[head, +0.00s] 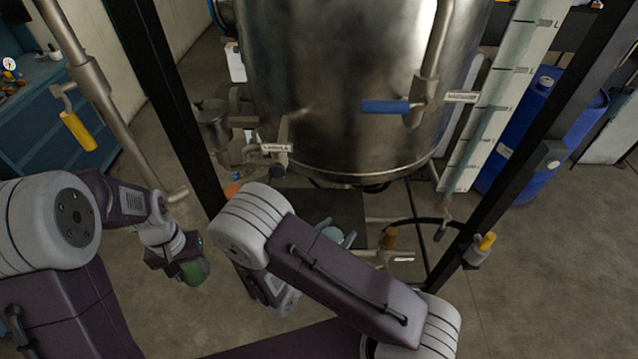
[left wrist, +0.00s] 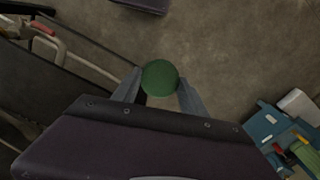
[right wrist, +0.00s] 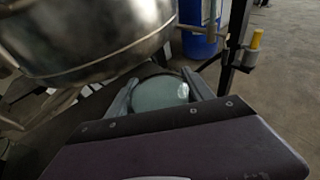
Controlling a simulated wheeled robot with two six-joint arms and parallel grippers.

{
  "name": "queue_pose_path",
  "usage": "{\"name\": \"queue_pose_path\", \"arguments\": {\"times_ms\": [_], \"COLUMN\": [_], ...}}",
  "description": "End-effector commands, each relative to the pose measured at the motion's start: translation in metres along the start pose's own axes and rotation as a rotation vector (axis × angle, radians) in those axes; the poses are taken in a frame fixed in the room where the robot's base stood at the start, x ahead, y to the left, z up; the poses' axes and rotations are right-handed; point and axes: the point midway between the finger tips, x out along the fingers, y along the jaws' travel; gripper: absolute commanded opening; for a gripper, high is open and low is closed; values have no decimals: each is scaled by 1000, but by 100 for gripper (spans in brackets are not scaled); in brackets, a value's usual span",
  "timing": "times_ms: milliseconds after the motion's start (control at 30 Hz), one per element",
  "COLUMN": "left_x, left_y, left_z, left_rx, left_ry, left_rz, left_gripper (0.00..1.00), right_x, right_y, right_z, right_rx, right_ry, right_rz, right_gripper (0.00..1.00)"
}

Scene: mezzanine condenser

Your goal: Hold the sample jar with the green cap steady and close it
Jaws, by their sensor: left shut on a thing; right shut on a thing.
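The green cap (head: 192,271) is in my left gripper (head: 184,262), to the left of the frame rig and above the floor. In the left wrist view the round green cap (left wrist: 160,78) sits between the two fingers of my left gripper (left wrist: 160,88). My right gripper (right wrist: 160,95) is shut on the pale, translucent sample jar (right wrist: 157,91), whose round top shows without a cap. In the head view the jar (head: 334,235) shows in part beyond my right forearm, which hides most of that gripper. Cap and jar are apart.
A large steel vessel (head: 340,80) with a blue-handled valve (head: 386,106) stands above and behind. Black frame posts (head: 170,100) rise on both sides. A blue drum (head: 530,140) is at the right, a blue bench (head: 50,110) at the left. The left floor is clear.

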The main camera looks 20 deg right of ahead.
Motion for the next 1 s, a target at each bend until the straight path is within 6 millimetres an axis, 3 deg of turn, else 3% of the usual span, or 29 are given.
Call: {"name": "queue_pose_path", "arguments": {"times_ms": [500, 700, 1000], "left_x": [0, 0, 0], "left_y": [0, 0, 0], "left_z": [0, 0, 0], "left_rx": [0, 0, 3], "left_ry": [0, 0, 0], "left_rz": [0, 0, 0], "left_gripper": [13, 13, 13], "right_x": [-100, -113, -114], "right_y": [45, 51, 51], "right_z": [59, 67, 67], "right_rx": [-96, -114, -115], "right_ry": [1, 0, 1], "right_rz": [326, 369, 370], "right_gripper": [0, 0, 0]}}
